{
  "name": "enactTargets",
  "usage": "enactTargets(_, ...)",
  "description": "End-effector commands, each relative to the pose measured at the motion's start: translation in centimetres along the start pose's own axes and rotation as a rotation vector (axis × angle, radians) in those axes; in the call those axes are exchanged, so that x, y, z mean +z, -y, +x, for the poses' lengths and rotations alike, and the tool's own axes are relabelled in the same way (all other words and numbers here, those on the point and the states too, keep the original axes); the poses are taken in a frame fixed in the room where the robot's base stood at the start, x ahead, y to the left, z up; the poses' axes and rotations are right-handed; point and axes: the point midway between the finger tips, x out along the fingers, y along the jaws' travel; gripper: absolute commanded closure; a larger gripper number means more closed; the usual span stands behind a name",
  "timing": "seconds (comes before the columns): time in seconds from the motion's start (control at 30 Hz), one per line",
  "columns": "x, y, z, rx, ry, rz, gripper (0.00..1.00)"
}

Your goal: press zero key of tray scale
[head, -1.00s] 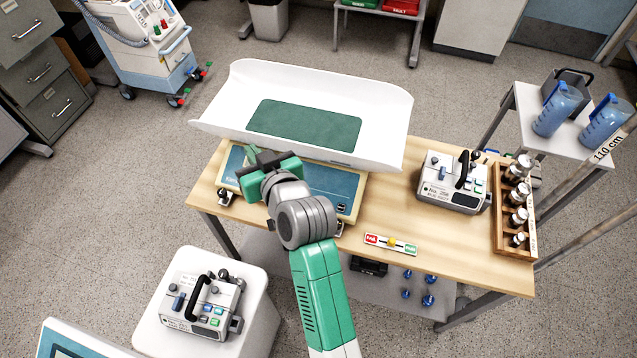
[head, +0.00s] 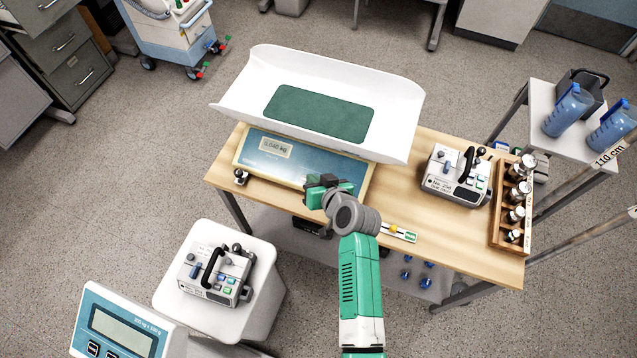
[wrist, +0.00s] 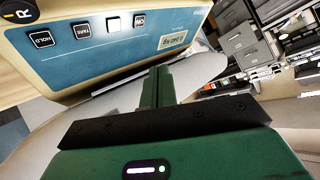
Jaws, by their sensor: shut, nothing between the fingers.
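The tray scale has a white curved tray (head: 395,105) with a green mat (head: 318,113) and a blue front panel (head: 252,160) on a wooden table. Its display (head: 276,146) seems to read 0.040 kg. In the wrist view the panel (wrist: 90,55) shows a HOLD key (wrist: 42,39), a TARE key (wrist: 82,30), a key with an unclear label (wrist: 113,23) and an ON key (wrist: 139,19). My gripper (head: 322,182) is shut and empty over the panel's front right part, hiding keys there. Its green fingers show in the wrist view (wrist: 157,82); contact with a key cannot be made out.
An infusion pump (head: 458,172) and a wooden vial rack (head: 497,215) stand on the table's right side. Another pump (head: 214,274) sits on a white stand at front left. A second scale display (head: 120,325) is at bottom left. A red-to-green strip (head: 398,232) lies near the front edge.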

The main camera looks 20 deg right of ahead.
Motion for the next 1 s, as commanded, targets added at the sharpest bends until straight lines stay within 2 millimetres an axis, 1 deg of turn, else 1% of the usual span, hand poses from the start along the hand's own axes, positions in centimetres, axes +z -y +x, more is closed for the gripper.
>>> enactTargets(0.03, 0.9, -0.5, 0.8, 0.0, 0.0, 0.001, 1.0)
enactTargets(0.1, 1.5, -1.1, 1.6, 0.0, 0.0, 0.001, 1.0)
enactTargets(0.3, 3.0, -2.5, 3.6, 0.0, 0.0, 0.0, 1.0)
enactTargets(0.5, 4.0, -3.7, 5.1, 0.001, 0.0, -0.001, 1.0)
enactTargets(0.7, 4.2, -4.1, 5.7, 0.0, -0.001, -0.001, 1.0)
enactTargets(1.0, 4.1, -4.1, 5.7, 0.0, 0.0, 0.0, 1.0)
